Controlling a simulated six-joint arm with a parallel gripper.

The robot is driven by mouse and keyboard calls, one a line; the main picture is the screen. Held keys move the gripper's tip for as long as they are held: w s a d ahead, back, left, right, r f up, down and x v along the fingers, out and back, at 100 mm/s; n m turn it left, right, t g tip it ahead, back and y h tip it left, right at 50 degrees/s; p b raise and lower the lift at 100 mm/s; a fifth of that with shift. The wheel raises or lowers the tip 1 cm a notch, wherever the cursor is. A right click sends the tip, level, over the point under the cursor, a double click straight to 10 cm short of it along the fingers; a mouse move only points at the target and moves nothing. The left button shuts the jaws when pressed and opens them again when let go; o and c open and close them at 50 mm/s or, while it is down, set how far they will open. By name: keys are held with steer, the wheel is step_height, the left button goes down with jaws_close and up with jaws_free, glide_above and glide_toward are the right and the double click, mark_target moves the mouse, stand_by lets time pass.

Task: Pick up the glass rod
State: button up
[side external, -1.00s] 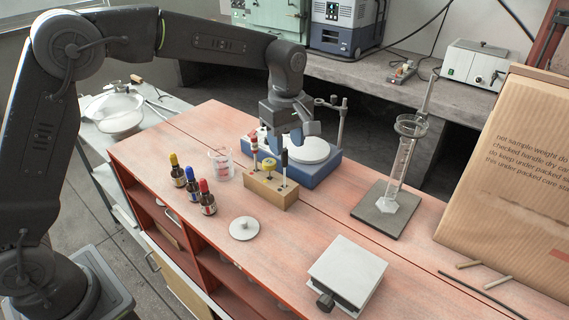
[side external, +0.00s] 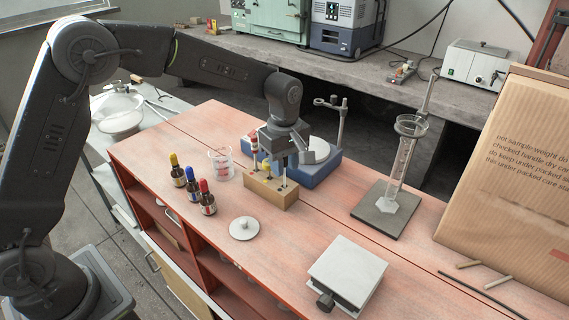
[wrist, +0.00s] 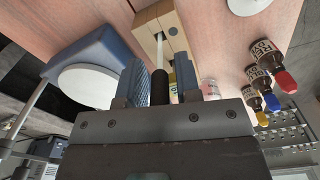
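A thin pale rod with a black top (wrist: 159,58), which looks like the glass rod, stands upright in a wooden block (side external: 270,196) with holes. In the wrist view its black top is between my two fingers, with a small gap on each side. My gripper (wrist: 160,80) is open and points down over the right end of the block; in the side view (side external: 284,160) it hides the rod's upper part. The block also holds a yellow-topped tool (side external: 264,168) and a red-and-white one (side external: 254,160).
A blue device with a round white plate (side external: 318,150) stands close behind the block. A beaker (side external: 221,163) and several dropper bottles (side external: 192,183) stand to the left. A white lid (side external: 244,228) lies in front. A cylinder on a stand (side external: 400,165) is to the right.

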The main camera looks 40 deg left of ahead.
jaws_close()
steer(key=shift+r, duration=0.15)
step_height(320, 180, up, 28)
stand_by(0.6)
stand_by(0.3)
